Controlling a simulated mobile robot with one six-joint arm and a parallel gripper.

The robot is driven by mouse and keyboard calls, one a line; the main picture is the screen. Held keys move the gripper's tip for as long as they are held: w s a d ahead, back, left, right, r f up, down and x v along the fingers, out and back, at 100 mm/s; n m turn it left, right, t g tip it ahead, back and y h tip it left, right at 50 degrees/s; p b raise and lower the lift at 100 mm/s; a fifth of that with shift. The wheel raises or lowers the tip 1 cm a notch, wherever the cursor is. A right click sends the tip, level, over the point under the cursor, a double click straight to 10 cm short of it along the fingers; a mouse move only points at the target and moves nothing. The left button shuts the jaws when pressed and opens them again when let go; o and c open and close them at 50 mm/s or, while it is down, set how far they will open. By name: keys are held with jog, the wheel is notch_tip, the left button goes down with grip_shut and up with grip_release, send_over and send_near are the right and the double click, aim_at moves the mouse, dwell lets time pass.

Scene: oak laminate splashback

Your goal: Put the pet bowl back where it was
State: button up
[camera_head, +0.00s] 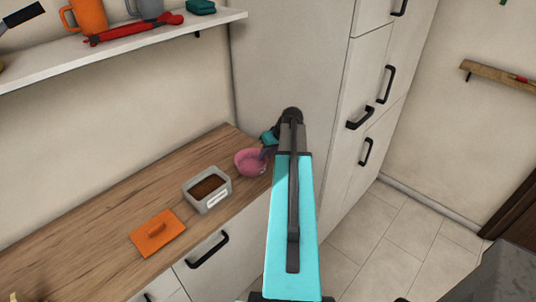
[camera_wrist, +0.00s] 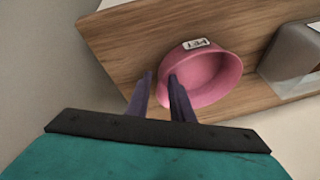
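The pink pet bowl (camera_head: 249,163) stands on the wooden counter near its far end, beside the tall cabinet. In the wrist view the bowl (camera_wrist: 212,75) shows its hollow inside and a white "PET" label on the rim side. My gripper (camera_head: 268,152) is at the bowl's right side in the head view, partly hidden by my arm. In the wrist view my gripper (camera_wrist: 161,77) has its two dark fingers apart, one outside the bowl's edge and one overlapping its wall. A gap shows between the fingers; contact with the bowl is unclear.
A grey labelled container (camera_head: 207,203) with brown contents stands beside the bowl. An orange lid (camera_head: 157,233) lies nearer on the counter (camera_head: 95,235). A white shelf (camera_head: 120,42) with mugs hangs above. The tall cabinet (camera_head: 290,60) closes off the counter's far end.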

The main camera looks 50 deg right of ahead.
jog(key=shift+s+r, duration=0.1)
jog(key=shift+r, duration=0.15)
jog(key=b+v, duration=0.3)
jog(key=v, duration=0.8)
jog(key=shift+r, duration=0.35)
jog(key=shift+s, duration=0.15)
dwell(0.6)
